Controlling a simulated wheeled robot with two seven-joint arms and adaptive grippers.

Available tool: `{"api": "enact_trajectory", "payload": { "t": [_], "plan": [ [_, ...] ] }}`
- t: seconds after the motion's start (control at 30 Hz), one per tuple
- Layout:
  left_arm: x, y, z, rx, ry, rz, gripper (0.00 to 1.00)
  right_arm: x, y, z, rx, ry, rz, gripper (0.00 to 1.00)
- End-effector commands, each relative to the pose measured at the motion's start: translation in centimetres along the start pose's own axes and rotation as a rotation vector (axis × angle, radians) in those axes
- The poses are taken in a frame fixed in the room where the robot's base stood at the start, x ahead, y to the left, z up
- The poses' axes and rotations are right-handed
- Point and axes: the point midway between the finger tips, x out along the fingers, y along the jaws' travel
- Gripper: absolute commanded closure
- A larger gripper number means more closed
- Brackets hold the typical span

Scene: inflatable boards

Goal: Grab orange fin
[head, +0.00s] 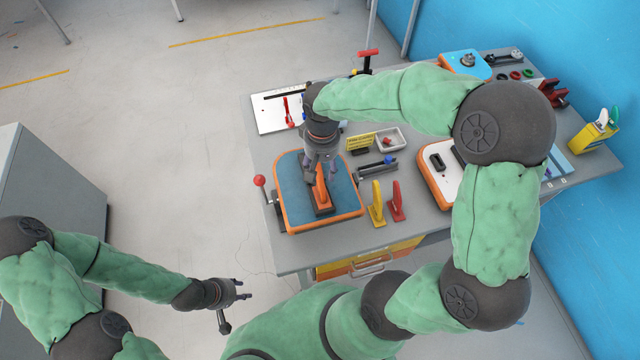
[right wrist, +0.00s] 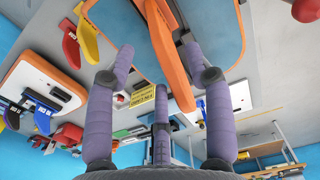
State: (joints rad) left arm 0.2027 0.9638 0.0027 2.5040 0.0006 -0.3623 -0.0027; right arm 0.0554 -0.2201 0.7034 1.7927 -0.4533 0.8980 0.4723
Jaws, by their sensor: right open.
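The orange fin (head: 321,188) stands upright on a dark base on the blue board with an orange rim (head: 343,200). My right gripper (head: 322,176) is over the fin from above, with its fingers spread open. In the right wrist view the fin (right wrist: 172,60) lies between the spread purple fingers of the gripper (right wrist: 158,55), closer to the right finger. I cannot tell whether any finger touches it. My left gripper (head: 234,298) is out over the floor, away from the table, with its fingers apart and empty.
A yellow fin (head: 377,204) and a red fin (head: 397,203) stand just right of the board. A red-knobbed lever (head: 260,182) rises at its left edge. A yellow sign (head: 361,142), a small tray (head: 389,139) and a white board (head: 276,112) lie behind it.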

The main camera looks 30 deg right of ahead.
Motion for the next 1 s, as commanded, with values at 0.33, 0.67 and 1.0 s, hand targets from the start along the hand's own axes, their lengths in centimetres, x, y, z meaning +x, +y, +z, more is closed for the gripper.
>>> {"api": "enact_trajectory", "payload": {
  "t": [0.33, 0.67, 1.0],
  "plan": [
    [0.2, -0.1, -0.1, 0.0, 0.001, 0.0, 0.6, 3.3, 0.2, -0.2, -0.001, -0.005, 0.001, 0.47],
    [0.3, -0.1, -0.1, 0.0, 0.001, 0.0, 0.6, 5.9, 0.2, -0.3, -0.001, 0.0, -0.001, 0.47],
    [0.3, -0.1, -0.1, 0.0, 0.001, 0.0, 0.6, 5.8, 0.2, -0.3, -0.001, 0.0, -0.001, 0.95]
  ]
}}
